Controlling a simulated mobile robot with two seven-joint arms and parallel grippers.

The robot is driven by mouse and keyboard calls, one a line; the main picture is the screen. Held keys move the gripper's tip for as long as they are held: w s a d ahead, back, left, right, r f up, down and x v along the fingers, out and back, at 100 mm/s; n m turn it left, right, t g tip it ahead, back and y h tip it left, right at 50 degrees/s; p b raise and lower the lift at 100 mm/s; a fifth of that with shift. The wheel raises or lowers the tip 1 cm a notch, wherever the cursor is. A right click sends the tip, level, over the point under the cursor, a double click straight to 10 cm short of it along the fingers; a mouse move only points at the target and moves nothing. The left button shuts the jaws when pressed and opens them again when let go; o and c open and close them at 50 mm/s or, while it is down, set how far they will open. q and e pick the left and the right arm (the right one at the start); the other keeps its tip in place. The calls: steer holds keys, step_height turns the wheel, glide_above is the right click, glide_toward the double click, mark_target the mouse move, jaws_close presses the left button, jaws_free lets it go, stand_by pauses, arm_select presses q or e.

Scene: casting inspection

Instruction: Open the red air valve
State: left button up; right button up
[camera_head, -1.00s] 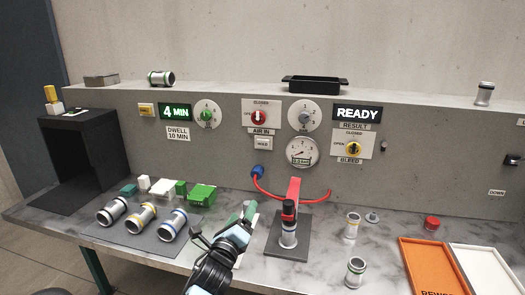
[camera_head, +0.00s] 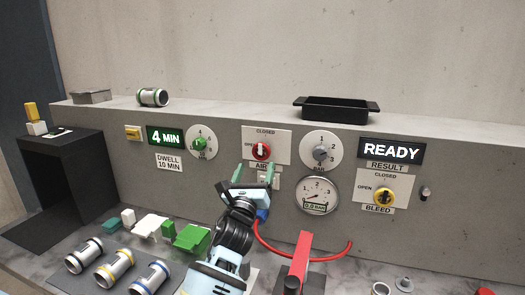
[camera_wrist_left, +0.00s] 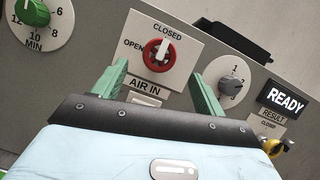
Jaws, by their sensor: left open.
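The red air valve (camera_head: 261,151) is a round red knob with a white bar handle, on a white plate (camera_head: 280,135) on the grey panel. The plate is lettered CLOSED at the top, OPEN at the left and AIR IN below. The handle stands roughly upright, towards CLOSED. In the left wrist view the red knob (camera_wrist_left: 159,55) lies ahead, between and beyond the fingers. My left gripper (camera_head: 253,172) is open with green fingers, just below the knob in the head view, and does not visibly touch it. My right gripper is out of view.
The yellow bleed valve (camera_head: 383,197) and a pressure gauge (camera_head: 318,195) are to the right on the panel. A red hose (camera_head: 300,257) and a red clamp (camera_head: 298,262) stand below. Ringed cylinders (camera_head: 115,267) lie at lower left. A black tray (camera_head: 336,108) sits on the ledge.

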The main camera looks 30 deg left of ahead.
mark_target(261, 154)
arm_select(q)
steer(key=shift+x, duration=3.95)
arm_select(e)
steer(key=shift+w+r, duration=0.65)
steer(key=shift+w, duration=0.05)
arm_select(q)
steer(key=shift+f, duration=0.1)
steer(key=c, duration=1)
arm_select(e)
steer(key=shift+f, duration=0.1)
